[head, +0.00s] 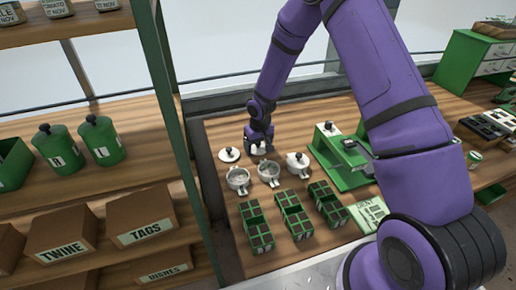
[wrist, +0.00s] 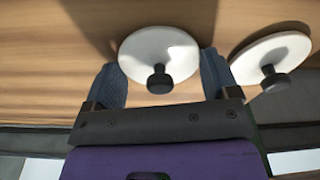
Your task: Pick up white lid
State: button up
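One white lid (wrist: 150,48) with a black knob lies on the wooden bench, between and just beyond my gripper's fingers in the wrist view. My gripper (head: 260,147) points down over this lid in the head view and mostly hides it. The gripper is open, its two blue-grey fingers (wrist: 160,65) spread to either side of the knob with gaps. A second white lid (head: 229,155) lies flat to the left of my gripper; a lid also shows at the right in the wrist view (wrist: 262,58).
Two open pots (head: 238,182) (head: 268,174) stand just in front of my gripper. A third pot (head: 298,167) to the right has a white lid on. Green seed trays (head: 257,230) stand nearer, a green seeder (head: 340,170) to the right. A shelf post (head: 176,110) rises at left.

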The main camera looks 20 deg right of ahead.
jog(key=shift+c, duration=1.3)
